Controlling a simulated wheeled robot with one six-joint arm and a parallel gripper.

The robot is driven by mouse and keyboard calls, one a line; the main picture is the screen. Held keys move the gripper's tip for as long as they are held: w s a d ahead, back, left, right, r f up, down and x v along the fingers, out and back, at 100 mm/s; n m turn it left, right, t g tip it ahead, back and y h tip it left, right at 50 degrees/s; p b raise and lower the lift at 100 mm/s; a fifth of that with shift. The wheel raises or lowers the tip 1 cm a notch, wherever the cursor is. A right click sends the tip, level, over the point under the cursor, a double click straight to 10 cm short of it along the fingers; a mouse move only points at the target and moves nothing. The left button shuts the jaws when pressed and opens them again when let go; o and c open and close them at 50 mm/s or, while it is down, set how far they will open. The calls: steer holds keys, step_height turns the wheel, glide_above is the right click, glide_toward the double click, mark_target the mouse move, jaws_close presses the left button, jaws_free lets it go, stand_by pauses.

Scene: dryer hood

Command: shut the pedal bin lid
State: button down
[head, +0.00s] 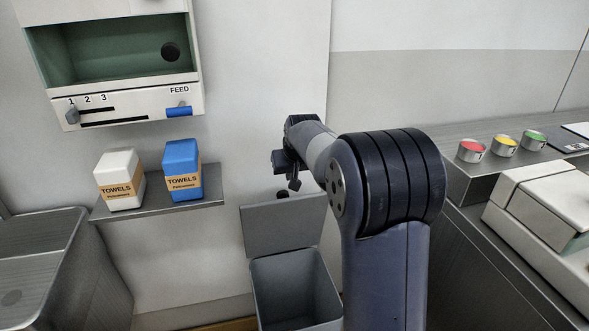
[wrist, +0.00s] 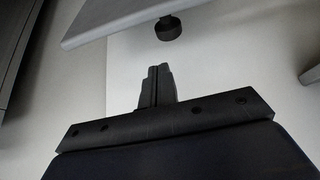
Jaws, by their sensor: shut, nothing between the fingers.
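The grey pedal bin (head: 295,288) stands on the floor by the wall, open at the top. Its flat grey lid (head: 283,227) stands raised at the back, near upright. A small dark knob (head: 282,194) shows just above the lid's top edge; a dark round knob also shows in the wrist view (wrist: 168,29), ahead of the fingers. My gripper (head: 294,183) is above the lid's upper edge, partly hidden by my arm. In the wrist view its fingers (wrist: 158,71) are together and empty. I cannot tell whether it touches the lid.
A shelf (head: 213,197) with white (head: 119,180) and blue (head: 183,170) towel packs is on the wall, below a dispenser (head: 140,104). A grey basin (head: 38,250) is at left.

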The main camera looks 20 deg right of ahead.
steer(key=f, duration=0.4)
steer(key=shift+s+b, duration=0.35)
steer(key=shift+s, duration=0.05)
steer(key=shift+s+f, duration=0.1)
steer(key=shift+s, duration=0.4)
